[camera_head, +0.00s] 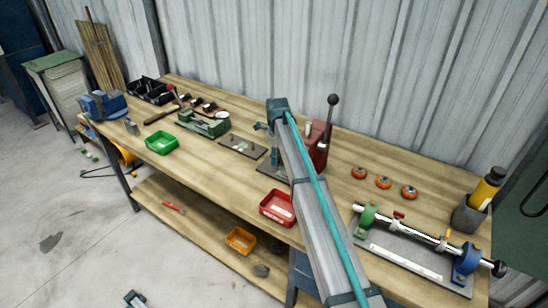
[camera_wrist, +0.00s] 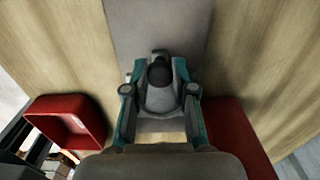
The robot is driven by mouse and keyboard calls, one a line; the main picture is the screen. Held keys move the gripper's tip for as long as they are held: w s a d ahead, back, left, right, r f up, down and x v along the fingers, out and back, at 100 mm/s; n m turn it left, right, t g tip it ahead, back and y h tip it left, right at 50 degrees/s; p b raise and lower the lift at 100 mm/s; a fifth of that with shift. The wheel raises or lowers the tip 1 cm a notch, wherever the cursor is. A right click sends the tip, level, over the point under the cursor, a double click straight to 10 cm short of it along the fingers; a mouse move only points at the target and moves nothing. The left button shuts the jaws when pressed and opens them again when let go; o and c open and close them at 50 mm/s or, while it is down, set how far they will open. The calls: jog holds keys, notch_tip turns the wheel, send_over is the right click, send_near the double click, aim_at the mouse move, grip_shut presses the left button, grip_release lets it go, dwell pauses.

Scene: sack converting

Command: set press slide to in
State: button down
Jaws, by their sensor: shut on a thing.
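The press is a red body (camera_head: 318,143) with a long lever topped by a black ball, standing on the bench right of my arm. In the wrist view a red part, likely its body (camera_wrist: 235,140), shows at lower right, beside a grey plate (camera_wrist: 160,20). My gripper (camera_wrist: 160,85) has its teal fingers on both sides of a grey piece with a dark round top (camera_wrist: 160,98), probably the slide's handle, and is shut on it. In the head view my gripper (camera_head: 275,157) is low at the press's left, partly hidden by my arm.
A red tray (camera_head: 277,208) is close in front of the press and also shows at left in the wrist view (camera_wrist: 70,120). A dark plate (camera_head: 242,147) and green tray (camera_head: 162,143) lie left.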

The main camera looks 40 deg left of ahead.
jog(key=d, duration=0.2)
jog(key=shift+w+d, duration=0.1)
jog(key=shift+d, duration=0.2)
jog(key=c, duration=0.9)
grip_release()
jog(key=shift+a, duration=0.1)
jog(key=shift+c, duration=0.2)
jog(key=shift+r, duration=0.15)
notch_tip(320, 180, up, 12)
jog(key=shift+c, duration=0.2)
